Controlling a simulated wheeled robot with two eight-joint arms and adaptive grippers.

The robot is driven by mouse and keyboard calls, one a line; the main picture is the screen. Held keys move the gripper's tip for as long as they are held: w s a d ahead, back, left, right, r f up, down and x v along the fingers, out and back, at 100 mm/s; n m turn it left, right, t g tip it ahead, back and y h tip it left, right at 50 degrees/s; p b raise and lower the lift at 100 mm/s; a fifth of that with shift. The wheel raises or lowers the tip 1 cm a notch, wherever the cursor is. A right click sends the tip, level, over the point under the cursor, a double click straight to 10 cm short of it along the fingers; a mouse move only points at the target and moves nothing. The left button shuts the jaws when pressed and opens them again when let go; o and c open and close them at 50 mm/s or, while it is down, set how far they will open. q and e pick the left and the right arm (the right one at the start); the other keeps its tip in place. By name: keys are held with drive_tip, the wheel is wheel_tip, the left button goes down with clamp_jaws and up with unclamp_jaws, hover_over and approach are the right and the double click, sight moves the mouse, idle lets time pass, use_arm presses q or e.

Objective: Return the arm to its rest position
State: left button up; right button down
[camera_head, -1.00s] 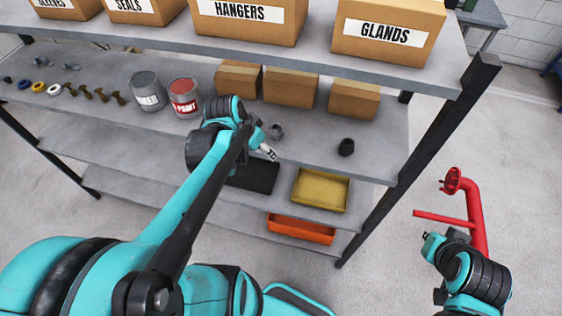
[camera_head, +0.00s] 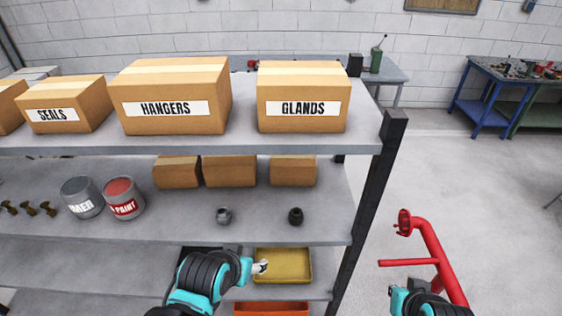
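My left arm comes in from the bottom left. Its gripper (camera_head: 260,267) is small in view, with pale fingertips in front of the yellow tray (camera_head: 290,262); I cannot tell whether it is open or shut, and I see nothing clearly held in it. My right gripper (camera_head: 393,291) is at the lower right, left of the red pipe (camera_head: 432,245). Its fingers are too small and partly hidden to judge. Most of both arms is below the picture edge.
The shelf rack's black post (camera_head: 372,200) stands between my grippers. The middle shelf (camera_head: 260,228) holds a grey fitting (camera_head: 224,216), a black fitting (camera_head: 296,216), cans and boxes. An orange tray (camera_head: 272,308) is low down. Open floor lies right of the rack.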

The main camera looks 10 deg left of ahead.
wheel_tip(320, 180, down, 27)
drive_tip(key=b, duration=2.5)
drive_tip(key=shift+r+b, duration=0.15)
drive_tip(key=shift+b, duration=0.2)
